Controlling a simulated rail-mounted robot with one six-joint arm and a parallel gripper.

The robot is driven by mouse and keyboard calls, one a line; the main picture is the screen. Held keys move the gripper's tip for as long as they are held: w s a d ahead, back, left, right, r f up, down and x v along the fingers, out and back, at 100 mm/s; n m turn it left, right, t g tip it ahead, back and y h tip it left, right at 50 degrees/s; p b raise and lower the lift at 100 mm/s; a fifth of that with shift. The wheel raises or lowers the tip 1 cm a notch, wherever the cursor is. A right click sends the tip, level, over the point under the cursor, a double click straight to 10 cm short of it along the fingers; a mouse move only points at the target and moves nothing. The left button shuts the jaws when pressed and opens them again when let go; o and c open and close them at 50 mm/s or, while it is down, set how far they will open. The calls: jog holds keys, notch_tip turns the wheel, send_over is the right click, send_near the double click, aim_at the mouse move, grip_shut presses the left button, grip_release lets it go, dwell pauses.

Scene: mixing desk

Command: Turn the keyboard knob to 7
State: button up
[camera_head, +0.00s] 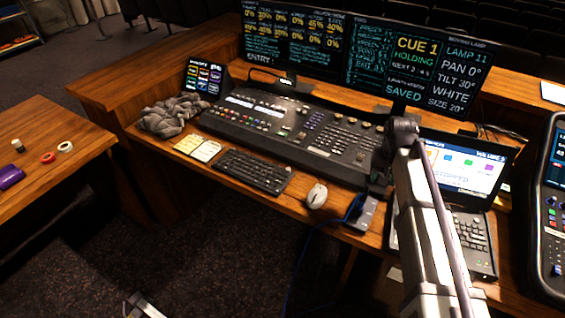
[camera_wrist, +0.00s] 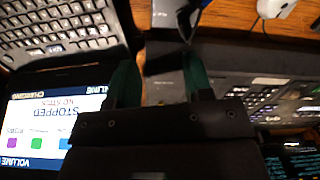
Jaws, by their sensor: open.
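My gripper (camera_head: 379,188) hangs over the desk between the mouse and the laptop (camera_head: 468,240). In the wrist view its two green-tipped fingers (camera_wrist: 160,72) are apart. Grey and dark surfaces show between them, and I see nothing gripped. A small grey box (camera_head: 362,216) with a blue cable sits just below my gripper in the head view. I cannot make out a knob or its scale; my gripper and arm hide part of this area. The laptop screen (camera_head: 463,170) reads "STOPPED" and has a volume label, its number too small to be sure of.
A white mouse (camera_head: 316,196), a black keyboard (camera_head: 254,171) and yellow notes (camera_head: 198,148) lie along the desk's front. The mixing console (camera_head: 290,130) fills the middle, with monitors (camera_head: 400,60) behind. Another console (camera_head: 553,215) stands far right. Open floor lies in front.

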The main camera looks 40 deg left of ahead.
jog(key=s+a+n, duration=0.2)
jog(key=a, duration=2)
jog(key=n, duration=0.1)
send_over(288, 168)
jog(key=f, duration=0.1)
notch_tip(288, 168, down, 10)
jog(key=b, duration=1.1)
jog(key=shift+f, duration=0.15)
jog(key=shift+d+r, duration=0.1)
jog(key=shift+r, duration=0.1)
grip_shut()
